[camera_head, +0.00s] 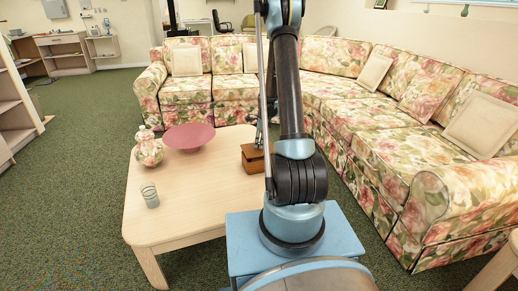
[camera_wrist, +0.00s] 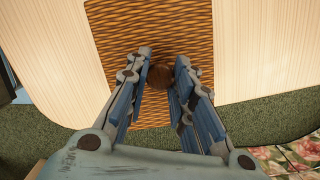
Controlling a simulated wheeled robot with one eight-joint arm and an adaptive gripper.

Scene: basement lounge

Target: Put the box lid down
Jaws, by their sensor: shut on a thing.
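The box lid (camera_wrist: 158,35) shows in the wrist view as a woven orange-brown panel with a round dark brown knob (camera_wrist: 160,77) on it. My gripper (camera_wrist: 164,58) is shut on this knob, with one blue-grey finger on either side. In the head view the brown box (camera_head: 252,160) is on the coffee table, just left of my arm, which hides part of it. My gripper is mostly hidden there too. I cannot tell whether the lid rests on the box or is raised from it.
The pale wooden coffee table (camera_head: 185,212) also holds a pink bowl (camera_head: 189,136), a floral vase (camera_head: 148,150) and a glass (camera_head: 150,195), all left of the box. A floral sofa (camera_head: 365,125) wraps the table's back and right. Green carpet is open at left.

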